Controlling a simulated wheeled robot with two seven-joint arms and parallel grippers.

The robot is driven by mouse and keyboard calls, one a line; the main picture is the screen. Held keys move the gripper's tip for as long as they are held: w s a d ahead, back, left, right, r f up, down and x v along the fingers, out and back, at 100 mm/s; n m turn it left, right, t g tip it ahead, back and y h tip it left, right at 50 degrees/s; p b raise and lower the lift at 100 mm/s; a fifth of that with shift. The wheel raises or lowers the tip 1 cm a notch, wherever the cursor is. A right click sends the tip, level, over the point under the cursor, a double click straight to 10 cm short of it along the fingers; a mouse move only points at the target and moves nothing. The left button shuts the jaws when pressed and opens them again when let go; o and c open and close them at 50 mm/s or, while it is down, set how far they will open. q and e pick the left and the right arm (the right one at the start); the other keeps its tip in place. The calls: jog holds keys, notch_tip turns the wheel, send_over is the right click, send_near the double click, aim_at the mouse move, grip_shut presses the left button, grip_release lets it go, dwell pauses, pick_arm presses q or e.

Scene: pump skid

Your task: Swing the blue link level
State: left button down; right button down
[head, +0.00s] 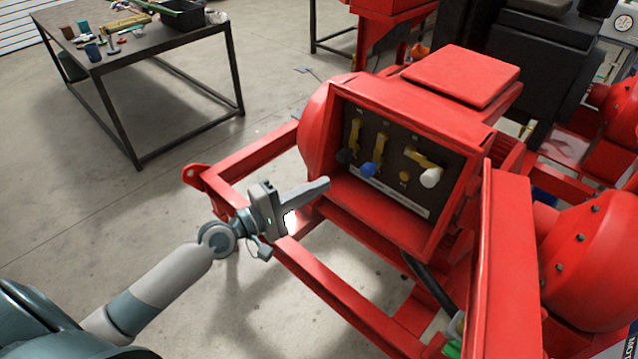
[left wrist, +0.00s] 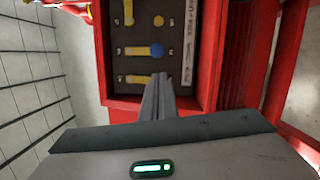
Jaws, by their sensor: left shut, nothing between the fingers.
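The blue link is a yellow bar (head: 381,150) with a blue knob (head: 369,170) at its lower end, on the dark panel inside the red box. It hangs down, steeply rather than level. The left wrist view, turned sideways, shows the same bar (left wrist: 135,51) and blue knob (left wrist: 157,50). My left gripper (head: 326,184) is shut and empty, in front of the box's lower left edge. In the left wrist view its fingertips (left wrist: 160,78) overlap the dark-knobbed link, beside the blue knob; contact cannot be told. My right gripper is not in view.
A dark-knobbed link (head: 354,135) hangs left of the blue one. To the right are a roughly level yellow bar (head: 422,159) with a white knob (head: 430,178) and a small yellow knob (head: 404,176). The red box (head: 450,120) has raised walls around the panel.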

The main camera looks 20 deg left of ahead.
pick_arm(q)
jog(key=shift+p+x, duration=1.35)
jog(key=shift+x, duration=2.9)
jog(key=shift+w+f, duration=0.1)
